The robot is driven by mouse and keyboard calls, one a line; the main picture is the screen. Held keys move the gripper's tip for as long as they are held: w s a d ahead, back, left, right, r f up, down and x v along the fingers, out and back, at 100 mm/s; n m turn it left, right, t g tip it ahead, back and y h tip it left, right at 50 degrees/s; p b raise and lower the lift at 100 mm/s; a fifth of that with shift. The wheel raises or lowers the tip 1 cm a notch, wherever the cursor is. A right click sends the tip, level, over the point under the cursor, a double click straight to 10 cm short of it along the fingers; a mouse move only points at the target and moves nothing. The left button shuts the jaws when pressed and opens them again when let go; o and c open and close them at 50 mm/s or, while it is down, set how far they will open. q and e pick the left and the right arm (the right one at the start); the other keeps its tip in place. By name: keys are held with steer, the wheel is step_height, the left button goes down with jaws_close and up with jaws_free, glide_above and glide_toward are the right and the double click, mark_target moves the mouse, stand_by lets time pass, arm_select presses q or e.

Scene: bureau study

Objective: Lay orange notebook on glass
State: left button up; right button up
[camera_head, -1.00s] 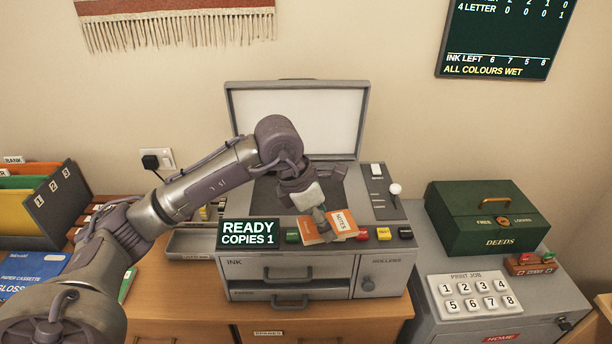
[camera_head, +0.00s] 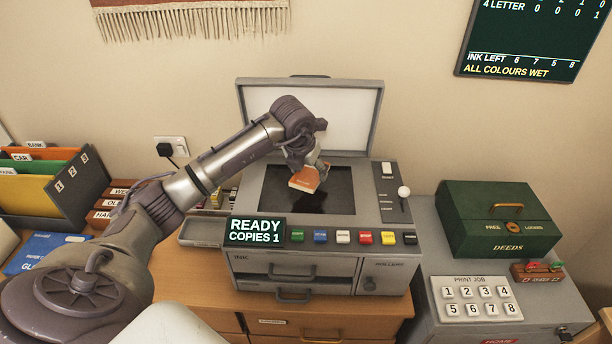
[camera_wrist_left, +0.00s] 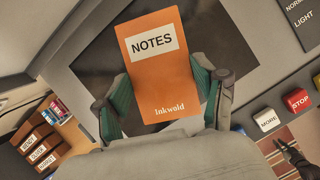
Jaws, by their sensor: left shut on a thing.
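The orange notebook (camera_head: 305,180) is in my left gripper (camera_head: 308,170), which is shut on it above the copier's dark glass (camera_head: 335,200). In the left wrist view the notebook (camera_wrist_left: 158,75) shows its cover with a white NOTES label, between the two green-padded fingers. The dark glass (camera_wrist_left: 95,85) lies behind it in that view. I cannot tell how far the notebook is above the glass. The copier's lid (camera_head: 345,110) stands open at the back.
Coloured buttons (camera_head: 365,237) and a READY, COPIES 1 display (camera_head: 255,230) line the copier's front. A white-knobbed lever (camera_head: 404,192) stands at its right. A green deeds box (camera_head: 500,220) is further right, and file folders (camera_head: 40,180) are at the left.

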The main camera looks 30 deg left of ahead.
mark_target(304, 174)
arm_select(q)
steer(key=shift+w+a+f, duration=0.3)
steer(key=shift+a+f, duration=0.1)
steer(key=shift+a, duration=0.2)
step_height(304, 174, down, 3)
steer(key=shift+s+f+p, duration=0.1)
steer(key=shift+p, duration=0.8)
steer(key=shift+f, duration=0.4)
steer(key=o, duration=1.3)
steer(key=shift+r, duration=0.1)
